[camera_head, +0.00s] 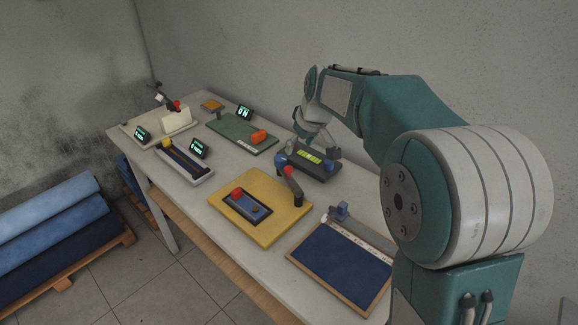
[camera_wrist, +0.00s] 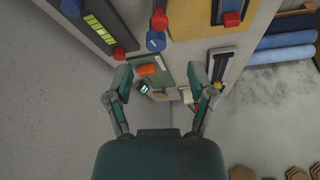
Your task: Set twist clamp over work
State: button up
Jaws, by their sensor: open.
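A swing arm that looks like the twist clamp stands at the right back of the yellow board (camera_head: 262,228). It has a dark arm (camera_head: 292,183), a red part and a blue end (camera_head: 281,160); the blue end (camera_wrist: 155,40) also shows in the wrist view. My gripper (camera_head: 317,150) is open and empty, beside the dark box with a yellow-green strip (camera_head: 320,170). Its spread fingers (camera_wrist: 161,82) show in the wrist view. Contact is unclear.
A green board with an orange piece (camera_head: 259,136) lies behind. A grey slotted fixture (camera_head: 185,163) and a cream block (camera_head: 176,120) stand at the left. A wood-framed blue panel (camera_head: 340,265) is at the front. The wall runs close behind the table (camera_head: 190,205).

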aim_at(288, 168)
jog(key=x, duration=1.1)
jog(key=shift+w+a, duration=0.1)
jog(key=shift+w, duration=0.05)
grip_shut()
